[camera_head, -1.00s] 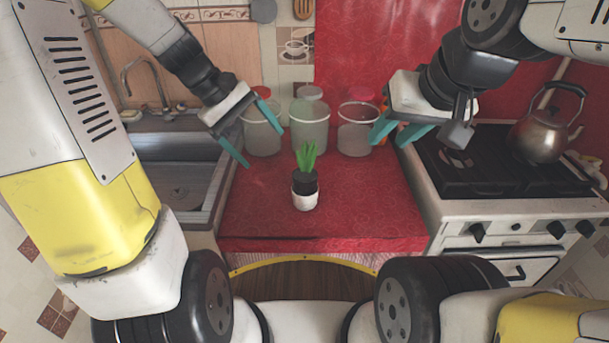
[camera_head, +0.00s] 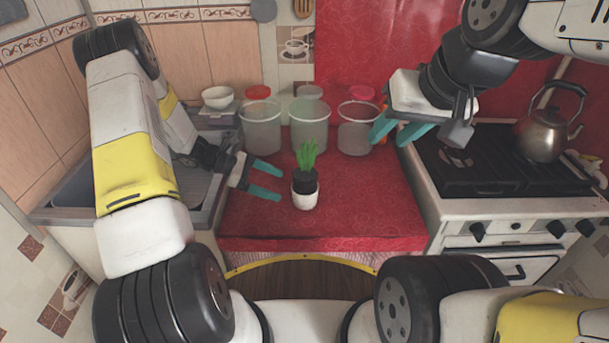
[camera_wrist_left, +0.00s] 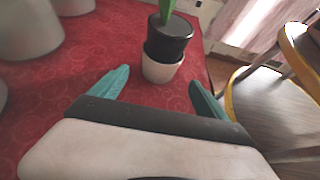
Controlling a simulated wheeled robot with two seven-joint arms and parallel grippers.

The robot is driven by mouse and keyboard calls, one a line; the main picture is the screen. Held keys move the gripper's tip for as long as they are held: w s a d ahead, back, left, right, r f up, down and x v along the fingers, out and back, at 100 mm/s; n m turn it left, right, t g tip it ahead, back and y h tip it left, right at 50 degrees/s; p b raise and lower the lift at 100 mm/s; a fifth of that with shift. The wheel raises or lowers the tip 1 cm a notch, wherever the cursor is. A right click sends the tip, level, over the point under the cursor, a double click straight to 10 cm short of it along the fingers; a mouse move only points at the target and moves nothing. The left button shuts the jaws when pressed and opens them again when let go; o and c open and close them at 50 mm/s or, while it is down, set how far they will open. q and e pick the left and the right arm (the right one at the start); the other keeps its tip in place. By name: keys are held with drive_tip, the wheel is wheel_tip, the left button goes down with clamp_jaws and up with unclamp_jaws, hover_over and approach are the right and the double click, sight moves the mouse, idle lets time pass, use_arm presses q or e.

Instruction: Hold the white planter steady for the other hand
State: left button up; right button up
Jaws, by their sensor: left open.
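The white planter (camera_head: 305,200) stands upright on the red counter. A black pot (camera_head: 306,182) with a green plant (camera_head: 307,154) sits in its top. My left gripper (camera_head: 273,180) is open and empty, just left of the planter, with its teal fingers pointing toward it. In the left wrist view the planter (camera_wrist_left: 161,70) lies ahead of my left gripper (camera_wrist_left: 158,88), apart from the fingers. My right gripper (camera_head: 392,132) is empty, above the right side of the counter near the stove; its teal fingers appear spread.
Several clear containers (camera_head: 309,124) stand behind the planter. A sink (camera_head: 85,185) lies left of the red counter (camera_head: 360,215). The stove (camera_head: 470,170) with a kettle (camera_head: 545,130) is on the right. The counter around the planter's front and right is clear.

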sight(301, 194)
use_arm(q)
drive_tip(key=x, duration=0.9)
drive_tip(key=shift+d+f, duration=0.15)
drive_tip(key=shift+d, duration=0.2)
drive_tip(key=c, duration=0.9)
use_arm(e)
drive_tip(key=shift+o, duration=0.4)
